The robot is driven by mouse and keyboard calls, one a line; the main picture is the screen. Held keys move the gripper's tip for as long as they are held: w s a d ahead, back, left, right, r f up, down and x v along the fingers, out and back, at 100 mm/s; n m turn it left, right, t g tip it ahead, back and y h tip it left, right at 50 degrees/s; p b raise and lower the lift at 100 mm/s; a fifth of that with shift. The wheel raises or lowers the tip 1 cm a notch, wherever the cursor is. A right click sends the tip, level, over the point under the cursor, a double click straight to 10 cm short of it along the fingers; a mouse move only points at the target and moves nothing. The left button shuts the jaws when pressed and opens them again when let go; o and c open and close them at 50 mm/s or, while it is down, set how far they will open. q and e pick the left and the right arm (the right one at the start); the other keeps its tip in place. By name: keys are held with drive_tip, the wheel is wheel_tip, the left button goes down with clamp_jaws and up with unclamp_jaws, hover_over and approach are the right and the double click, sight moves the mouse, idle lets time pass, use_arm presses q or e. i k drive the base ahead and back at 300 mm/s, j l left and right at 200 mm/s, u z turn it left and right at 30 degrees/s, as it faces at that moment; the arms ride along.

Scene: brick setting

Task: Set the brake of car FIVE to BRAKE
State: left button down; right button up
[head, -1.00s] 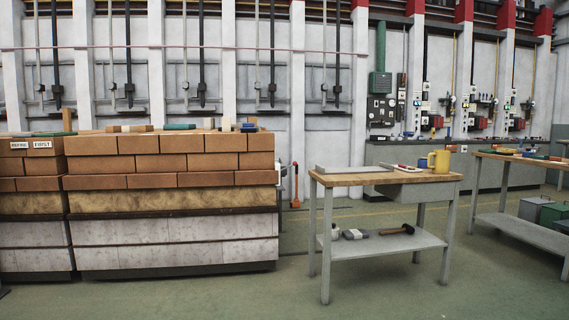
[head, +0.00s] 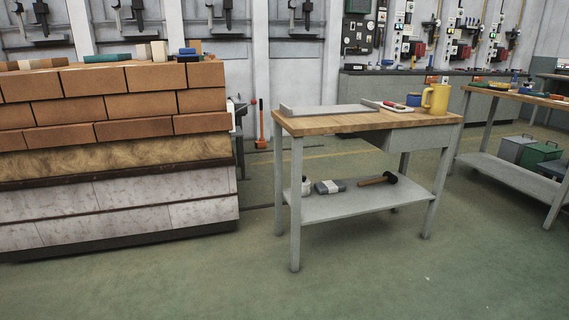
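No car marked FIVE and no brake can be made out for certain in the head view. A large brick-topped block (head: 105,107) stands at the left, with brick courses above a tan layer and pale slabs; no number shows on its visible face. Neither of my grippers is in view.
Another bench (head: 513,174) is at the right. An orange-red handled tool (head: 261,126) stands behind. The green floor (head: 370,285) in front is clear.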

sight(254, 102)
drive_tip(key=i, duration=1.6)
drive_tip(key=i+l+u, duration=0.1)
drive_tip(key=i, duration=1.5)
